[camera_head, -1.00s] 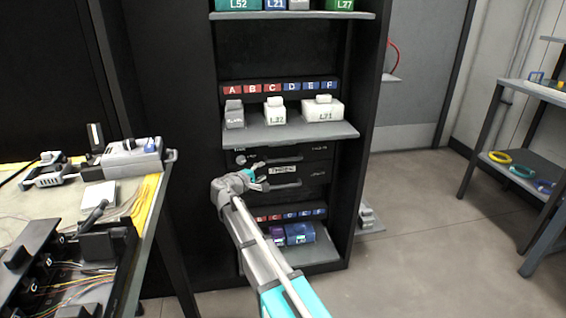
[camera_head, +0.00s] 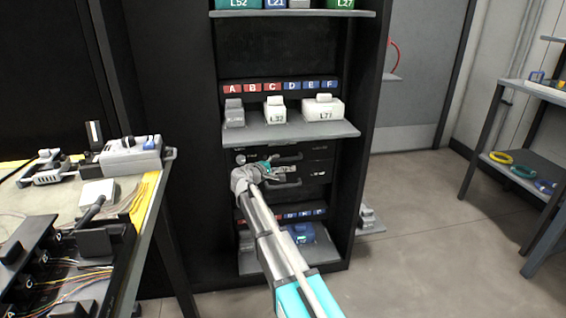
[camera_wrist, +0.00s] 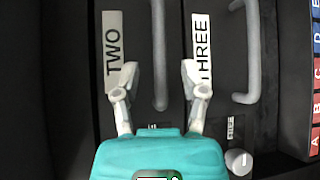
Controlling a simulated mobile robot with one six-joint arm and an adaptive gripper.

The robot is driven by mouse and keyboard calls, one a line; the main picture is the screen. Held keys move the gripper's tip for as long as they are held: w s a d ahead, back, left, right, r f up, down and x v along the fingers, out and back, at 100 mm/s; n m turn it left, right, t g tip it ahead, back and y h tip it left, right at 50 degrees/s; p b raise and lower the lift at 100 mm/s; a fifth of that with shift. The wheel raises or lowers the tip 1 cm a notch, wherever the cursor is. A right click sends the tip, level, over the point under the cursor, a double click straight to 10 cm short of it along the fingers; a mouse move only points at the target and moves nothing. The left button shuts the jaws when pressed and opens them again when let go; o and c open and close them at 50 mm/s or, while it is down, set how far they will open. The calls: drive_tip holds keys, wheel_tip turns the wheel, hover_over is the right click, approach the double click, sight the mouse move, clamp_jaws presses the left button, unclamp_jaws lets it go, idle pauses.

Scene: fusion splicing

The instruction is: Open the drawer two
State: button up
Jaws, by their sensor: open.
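Drawer two is a dark front with a white TWO label (camera_wrist: 114,50) in the wrist view and a grey bar handle (camera_wrist: 160,60) beside the label. It looks closed. In the head view its handle (camera_head: 288,158) is the upper one. My gripper (camera_wrist: 160,75) is open, with one fingertip over the lower part of the TWO label and the other over the THREE label. The handle of drawer two lies between the fingers in the picture; I cannot tell how deep they reach. In the head view my gripper (camera_head: 275,169) is in front of the drawers and hides part of them.
Drawer three, with its THREE label (camera_wrist: 202,45) and handle (camera_wrist: 250,55), is just below. A grey shelf (camera_head: 320,133) with white boxes juts out above the drawers. A lower shelf (camera_head: 325,252) juts out beneath. A cluttered workbench (camera_head: 150,205) stands at left.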

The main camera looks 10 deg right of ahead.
sight(283, 160)
drive_tip(key=shift+x, duration=2.6)
clamp_jaws()
